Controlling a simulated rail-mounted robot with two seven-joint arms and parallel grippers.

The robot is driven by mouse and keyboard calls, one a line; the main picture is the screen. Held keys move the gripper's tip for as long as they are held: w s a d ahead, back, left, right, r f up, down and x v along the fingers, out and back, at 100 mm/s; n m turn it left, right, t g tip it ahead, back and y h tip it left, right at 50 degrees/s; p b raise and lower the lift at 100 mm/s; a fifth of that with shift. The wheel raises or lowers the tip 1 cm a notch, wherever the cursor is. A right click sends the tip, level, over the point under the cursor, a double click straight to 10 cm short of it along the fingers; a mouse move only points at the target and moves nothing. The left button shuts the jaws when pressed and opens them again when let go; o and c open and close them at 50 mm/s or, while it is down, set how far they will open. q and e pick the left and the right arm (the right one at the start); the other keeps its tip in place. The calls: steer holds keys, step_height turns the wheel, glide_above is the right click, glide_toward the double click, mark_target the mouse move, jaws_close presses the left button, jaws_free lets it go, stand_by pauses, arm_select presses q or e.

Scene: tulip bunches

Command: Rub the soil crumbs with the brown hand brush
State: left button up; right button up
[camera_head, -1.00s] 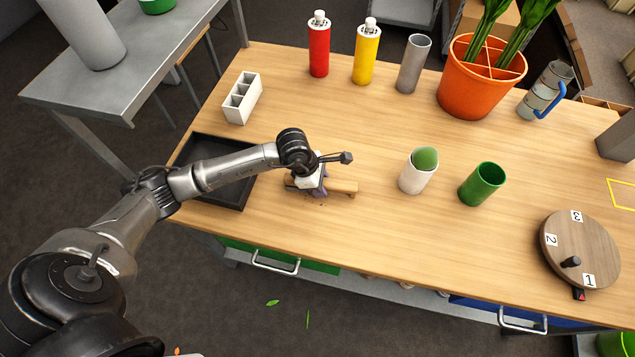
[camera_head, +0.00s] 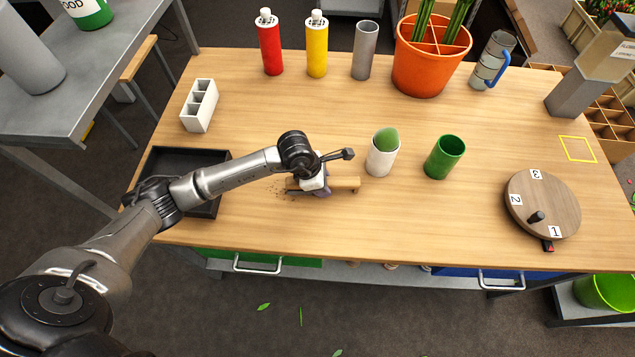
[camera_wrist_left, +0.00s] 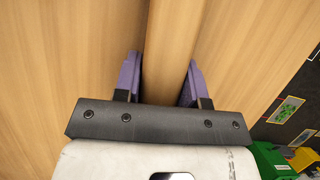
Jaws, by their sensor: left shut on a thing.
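The brown hand brush (camera_head: 345,184) is a light wooden bar lying low over the table, with its right end sticking out past my left gripper. My left gripper (camera_head: 318,188) is shut on it from above. In the left wrist view the brush handle (camera_wrist_left: 170,60) runs between the two purple fingers of my left gripper (camera_wrist_left: 162,88). The soil crumbs (camera_head: 279,190) are small dark specks on the wood just left of the gripper and brush. The brush's bristles are mostly hidden. My right gripper is not in view.
A black tray (camera_head: 208,207) lies left of the crumbs, partly under my arm. A white cup with a green ball-like top (camera_head: 381,160) and a green cup (camera_head: 444,157) stand to the right. A white divided holder (camera_head: 199,106) stands behind. The table front is clear.

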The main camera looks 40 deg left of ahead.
mark_target(329, 181)
arm_select(q)
steer(key=r, duration=0.1)
steer(key=p, duration=0.1)
steer(key=d+r, duration=0.1)
steer(key=shift+w+r, duration=0.25)
steer(key=shift+r, duration=0.1)
steer(key=shift+a+r+p, duration=0.15)
steer(key=shift+r+p, duration=0.5)
steer(key=shift+p, duration=0.1)
steer(key=shift+r+p, duration=1.4)
steer(key=shift+r, duration=0.6)
